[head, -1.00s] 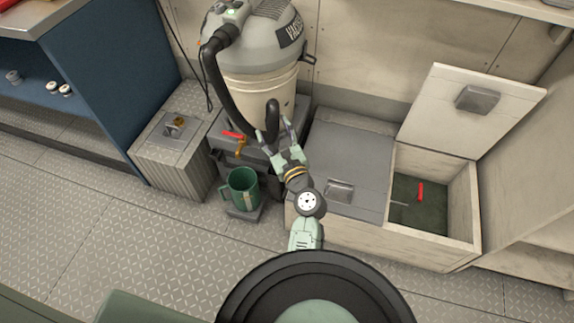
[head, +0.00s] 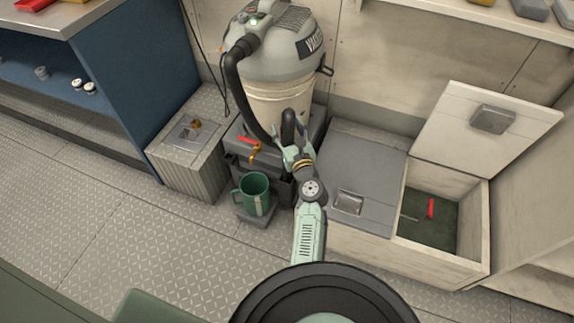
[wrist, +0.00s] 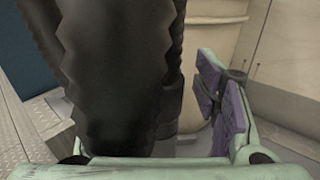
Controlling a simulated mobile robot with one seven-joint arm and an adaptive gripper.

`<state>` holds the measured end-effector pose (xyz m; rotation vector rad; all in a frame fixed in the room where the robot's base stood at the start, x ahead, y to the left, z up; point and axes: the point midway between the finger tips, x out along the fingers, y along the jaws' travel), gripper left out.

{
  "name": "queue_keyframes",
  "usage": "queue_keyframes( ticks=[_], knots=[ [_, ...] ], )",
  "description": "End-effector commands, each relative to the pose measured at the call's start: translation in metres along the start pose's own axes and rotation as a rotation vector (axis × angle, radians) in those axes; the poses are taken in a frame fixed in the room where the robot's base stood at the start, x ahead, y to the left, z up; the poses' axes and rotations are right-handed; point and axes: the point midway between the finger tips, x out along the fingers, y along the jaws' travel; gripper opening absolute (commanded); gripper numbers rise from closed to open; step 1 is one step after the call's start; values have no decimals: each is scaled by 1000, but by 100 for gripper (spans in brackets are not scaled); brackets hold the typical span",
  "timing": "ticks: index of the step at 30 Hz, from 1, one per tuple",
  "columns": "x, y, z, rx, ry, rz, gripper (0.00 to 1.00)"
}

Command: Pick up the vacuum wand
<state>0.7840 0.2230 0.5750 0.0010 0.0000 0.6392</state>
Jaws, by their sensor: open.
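The vacuum (head: 285,50) has a grey top and a cream drum and stands on a dark box. Its black hose (head: 235,85) loops down its left side to the black wand (head: 288,122), whose curved upper end stands up in front of the drum. My gripper (head: 293,142) is open at the wand, with its fingers about it; I cannot tell whether they touch it. In the wrist view, ribbed black hose (wrist: 110,70) fills the left and middle, close to the camera. One purple-padded finger (wrist: 222,105) shows to its right; the other finger is hidden.
A green mug (head: 255,195) stands in front of the dark box, below left of my gripper. An open locker (head: 445,262) holding a red-handled tool (head: 431,208) is to the right. A ribbed bin (head: 190,165) stands left. The floor at left is clear.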

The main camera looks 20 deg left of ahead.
Motion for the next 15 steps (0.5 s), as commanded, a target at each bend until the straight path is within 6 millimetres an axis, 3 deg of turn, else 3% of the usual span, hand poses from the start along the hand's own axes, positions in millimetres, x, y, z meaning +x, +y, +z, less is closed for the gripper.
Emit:
queue_keyframes(
  ticks=[8, 15],
  knots=[
    [5, 0, -1, -1, 1, 0, 56],
    [5, 0, 0, -1, 1, 0, 42]
  ],
)
